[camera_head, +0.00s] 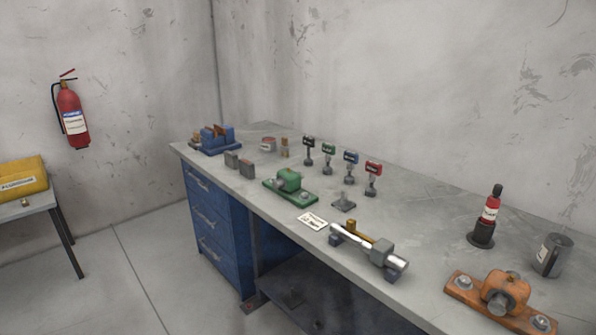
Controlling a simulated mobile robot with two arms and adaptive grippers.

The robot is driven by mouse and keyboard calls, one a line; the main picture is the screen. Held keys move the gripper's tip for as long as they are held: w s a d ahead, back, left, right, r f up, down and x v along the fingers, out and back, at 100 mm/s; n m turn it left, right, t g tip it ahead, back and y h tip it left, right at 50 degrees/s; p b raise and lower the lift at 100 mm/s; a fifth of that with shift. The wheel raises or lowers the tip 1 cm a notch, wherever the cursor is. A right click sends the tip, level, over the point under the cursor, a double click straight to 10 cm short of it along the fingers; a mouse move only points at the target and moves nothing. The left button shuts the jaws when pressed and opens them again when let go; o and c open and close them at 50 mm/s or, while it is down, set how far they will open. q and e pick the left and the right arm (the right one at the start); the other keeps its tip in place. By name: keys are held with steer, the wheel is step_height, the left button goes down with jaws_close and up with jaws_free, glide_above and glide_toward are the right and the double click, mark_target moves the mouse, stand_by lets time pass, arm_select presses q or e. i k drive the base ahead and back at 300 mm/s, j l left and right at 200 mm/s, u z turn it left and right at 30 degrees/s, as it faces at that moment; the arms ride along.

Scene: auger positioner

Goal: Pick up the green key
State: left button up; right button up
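The green key (328,152) stands upright on the workbench, with a green head on a dark grey stem. It is in a group of similar keys near the middle of the bench. A black key (308,148) is to its left, and a blue key (350,164) and a red key (373,176) are to its right. Small lettering on the heads is too small to read. Neither of my grippers shows in the head view.
The grey bench top (440,215) also holds a green bracket (289,182), a metal shaft assembly (368,250), an orange bracket (505,294), a red bottle (490,210), a grey mug (553,254) and a blue vise (217,138). A fire extinguisher (72,116) hangs at left.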

mark_target(330, 149)
steer(key=i+j+z, duration=0.15)
steer(key=z, duration=0.25)
steer(key=i+j+z, duration=0.15)
steer(key=z, duration=0.25)
steer(key=i+j+z, duration=0.1)
steer(key=j, duration=0.35)
steer(key=i+j+z, duration=0.1)
steer(key=j, duration=0.35)
steer(key=i+j+z, duration=0.1)
steer(key=i+j, duration=0.15)
steer(key=j, duration=0.25)
steer(key=i+j+z, duration=0.15)
steer(key=j, duration=0.35)
steer(key=j+z, duration=0.1)
steer(key=j, duration=0.35)
